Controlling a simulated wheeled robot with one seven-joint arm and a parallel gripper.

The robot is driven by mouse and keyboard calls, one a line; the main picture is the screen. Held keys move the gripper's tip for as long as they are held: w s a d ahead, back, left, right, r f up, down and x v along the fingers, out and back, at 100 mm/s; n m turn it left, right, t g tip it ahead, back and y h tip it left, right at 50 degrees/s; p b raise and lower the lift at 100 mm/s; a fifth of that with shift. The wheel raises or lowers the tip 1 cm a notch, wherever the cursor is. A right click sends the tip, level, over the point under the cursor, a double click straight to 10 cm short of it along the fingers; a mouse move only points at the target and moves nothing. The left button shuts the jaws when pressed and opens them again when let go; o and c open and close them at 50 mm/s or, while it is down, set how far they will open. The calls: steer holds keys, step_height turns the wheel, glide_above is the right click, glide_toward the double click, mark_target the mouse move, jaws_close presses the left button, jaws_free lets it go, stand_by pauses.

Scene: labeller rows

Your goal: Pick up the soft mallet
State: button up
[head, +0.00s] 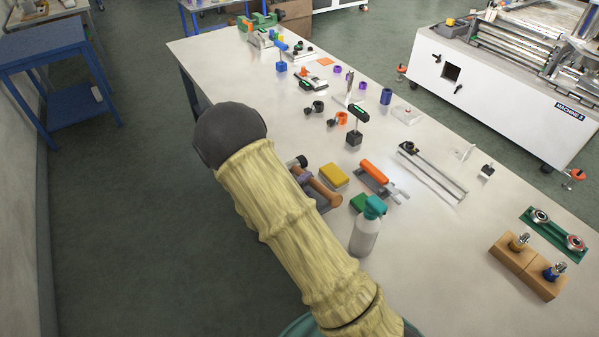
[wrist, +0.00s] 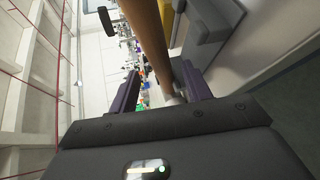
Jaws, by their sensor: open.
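The soft mallet lies on the white table beside my arm in the head view. Its brown handle (head: 322,187) shows, with a dark and pale end piece (head: 298,162) at the far end. In the wrist view the brown handle (wrist: 152,35) is large and close, running down to between my fingers. My gripper (wrist: 159,75) is open, with purple fingers on either side of the handle's line; the handle is nearer the right finger. In the head view my gripper (head: 306,178) is mostly hidden by my arm. I cannot tell whether either finger touches the handle.
A grey block (wrist: 208,28) stands close beside the handle. On the table (head: 440,260) are a yellow block (head: 334,175), an orange-handled tool (head: 374,172), a spray bottle (head: 365,235) and a black stand (head: 355,130).

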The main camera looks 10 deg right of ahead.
mark_target(309, 183)
steer(key=x, duration=0.4)
steer(key=shift+w+d+f+p, duration=0.1)
steer(key=shift+w+f+p, duration=0.1)
steer(key=shift+p, duration=0.1)
jaws_close()
